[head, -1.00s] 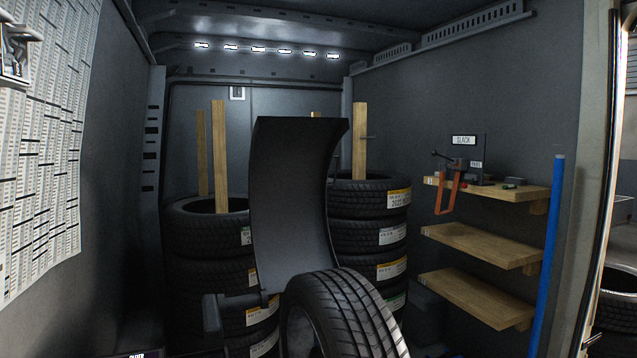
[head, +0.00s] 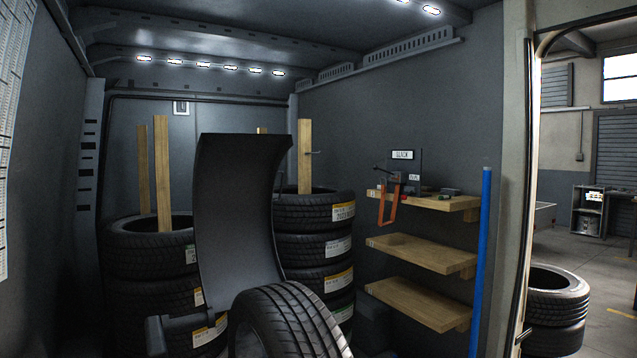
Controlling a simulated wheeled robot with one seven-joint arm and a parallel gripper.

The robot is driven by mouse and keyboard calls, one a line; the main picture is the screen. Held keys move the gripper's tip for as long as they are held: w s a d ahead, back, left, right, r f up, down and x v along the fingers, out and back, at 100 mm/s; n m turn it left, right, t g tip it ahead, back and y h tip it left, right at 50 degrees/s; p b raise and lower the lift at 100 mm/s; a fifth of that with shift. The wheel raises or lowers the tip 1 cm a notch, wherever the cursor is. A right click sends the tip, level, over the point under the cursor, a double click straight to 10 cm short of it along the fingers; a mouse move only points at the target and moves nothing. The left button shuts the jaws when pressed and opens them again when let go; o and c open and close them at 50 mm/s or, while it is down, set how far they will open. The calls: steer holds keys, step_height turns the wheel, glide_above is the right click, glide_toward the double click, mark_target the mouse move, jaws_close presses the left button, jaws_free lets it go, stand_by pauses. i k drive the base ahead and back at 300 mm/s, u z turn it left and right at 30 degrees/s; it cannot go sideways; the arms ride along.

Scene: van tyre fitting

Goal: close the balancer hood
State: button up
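The balancer hood (head: 235,205) is a dark, curved panel that stands raised in the middle of the head view. Its lower end meets a dark bracket (head: 157,335) at the left. A tyre (head: 288,322) stands upright just in front of and below the hood, cut off by the bottom edge of the picture. The rest of the balancer is out of frame or hidden. My gripper is not in view.
Tyre stacks with wooden posts stand behind the hood, at the left (head: 150,250) and right (head: 315,215). Wooden shelves (head: 425,250) hang on the right wall, beside a blue pole (head: 482,265). A doorway at far right shows a workshop floor (head: 605,300) and more tyres (head: 555,305).

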mark_target(234, 174)
steer(key=z, duration=0.7)
steer(key=i, duration=3)
steer(key=u, duration=0.8)
